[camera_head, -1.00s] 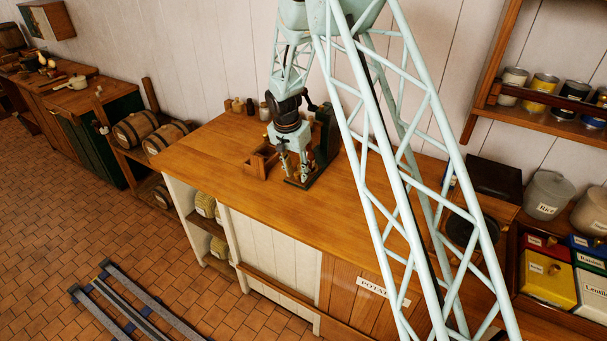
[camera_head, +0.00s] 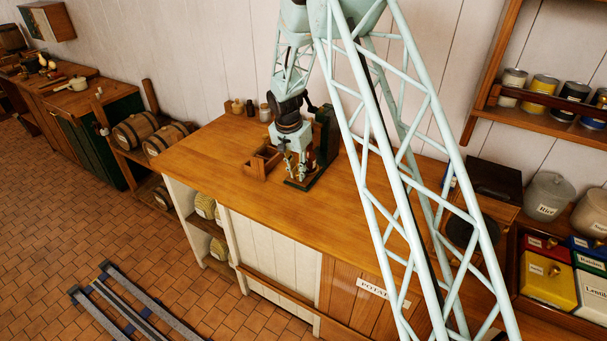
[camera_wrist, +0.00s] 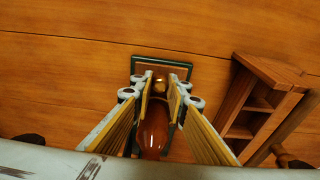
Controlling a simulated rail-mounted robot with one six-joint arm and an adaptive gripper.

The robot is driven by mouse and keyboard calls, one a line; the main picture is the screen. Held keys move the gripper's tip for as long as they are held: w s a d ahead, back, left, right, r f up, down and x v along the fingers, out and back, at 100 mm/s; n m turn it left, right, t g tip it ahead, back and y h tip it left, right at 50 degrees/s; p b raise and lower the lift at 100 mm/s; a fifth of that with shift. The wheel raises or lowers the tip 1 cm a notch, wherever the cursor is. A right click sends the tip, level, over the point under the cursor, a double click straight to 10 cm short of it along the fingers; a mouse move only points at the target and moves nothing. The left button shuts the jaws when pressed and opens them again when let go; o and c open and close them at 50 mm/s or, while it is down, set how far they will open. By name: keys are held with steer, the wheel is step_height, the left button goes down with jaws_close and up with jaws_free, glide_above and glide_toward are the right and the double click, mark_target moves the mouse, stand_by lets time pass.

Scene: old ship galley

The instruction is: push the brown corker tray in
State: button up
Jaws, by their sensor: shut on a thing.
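The corker (camera_head: 327,132) stands on the counter as a dark green upright with a green base. In the wrist view its green-framed base (camera_wrist: 187,70) has a brown panel inside, which looks like the brown tray (camera_wrist: 146,66); most of it is hidden by my fingers. My gripper (camera_head: 298,174) is low over the base, in front of the upright. In the wrist view my gripper (camera_wrist: 163,84) has its fingers on either side of a glossy reddish-brown piece (camera_wrist: 154,128) with a brass-coloured end. It is shut on this piece; the exact contact is hard to see.
A small wooden box with compartments (camera_head: 262,160) stands close left of the corker; it also shows at right in the wrist view (camera_wrist: 262,104). Small jars (camera_head: 250,107) stand behind. The wooden counter (camera_head: 210,155) is clear on its left and front.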

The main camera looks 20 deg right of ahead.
mark_target(311, 144)
steer(key=shift+w+d, duration=3.5)
steer(key=o, duration=0.7)
steer(key=shift+w+d, duration=0.1)
steer(key=shift+w, duration=0.05)
steer(key=shift+c, duration=0.2)
steer(key=shift+o, duration=0.9)
steer(key=shift+r+p, duration=0.65)
steer(key=shift+r, duration=2.85)
